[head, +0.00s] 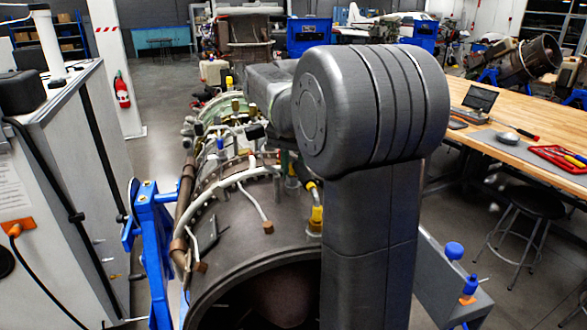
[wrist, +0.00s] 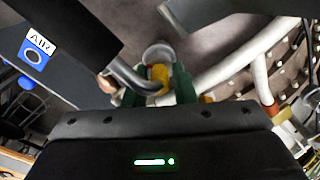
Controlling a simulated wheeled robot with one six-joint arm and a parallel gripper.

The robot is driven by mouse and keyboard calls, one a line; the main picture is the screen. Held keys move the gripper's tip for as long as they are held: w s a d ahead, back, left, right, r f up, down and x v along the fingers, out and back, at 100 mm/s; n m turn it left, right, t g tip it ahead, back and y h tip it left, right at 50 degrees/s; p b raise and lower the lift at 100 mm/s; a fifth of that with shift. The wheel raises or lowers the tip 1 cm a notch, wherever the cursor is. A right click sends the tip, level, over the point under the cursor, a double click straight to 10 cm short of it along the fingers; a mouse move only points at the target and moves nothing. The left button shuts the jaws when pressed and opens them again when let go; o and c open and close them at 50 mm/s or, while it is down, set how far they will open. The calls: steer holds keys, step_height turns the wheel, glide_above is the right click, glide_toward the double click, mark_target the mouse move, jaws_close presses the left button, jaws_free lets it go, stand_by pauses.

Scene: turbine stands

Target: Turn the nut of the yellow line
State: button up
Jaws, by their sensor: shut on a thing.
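In the wrist view a yellow nut (wrist: 160,73) sits at the end of a bent grey line (wrist: 128,76). My gripper (wrist: 157,85) has its green fingers on either side of this nut and is shut on it. A round grey fitting shows just behind the nut. In the head view my arm hides most of the gripper and the place it holds. A yellow fitting (head: 316,217) on a short dark line shows beside my arm, on the turbine (head: 250,210); I cannot tell whether it is the same nut.
White pipes (wrist: 258,72) run close to the right of the gripper in the wrist view. An AIR sign (wrist: 38,44) is at the left. In the head view a blue stand (head: 152,225) and white cabinet (head: 45,170) are left, a wooden workbench (head: 520,130) and stool (head: 530,205) right.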

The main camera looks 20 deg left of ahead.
stand_by(0.3)
steer(key=o, duration=0.7)
step_height(320, 180, up, 14)
steer(key=shift+f, duration=0.1)
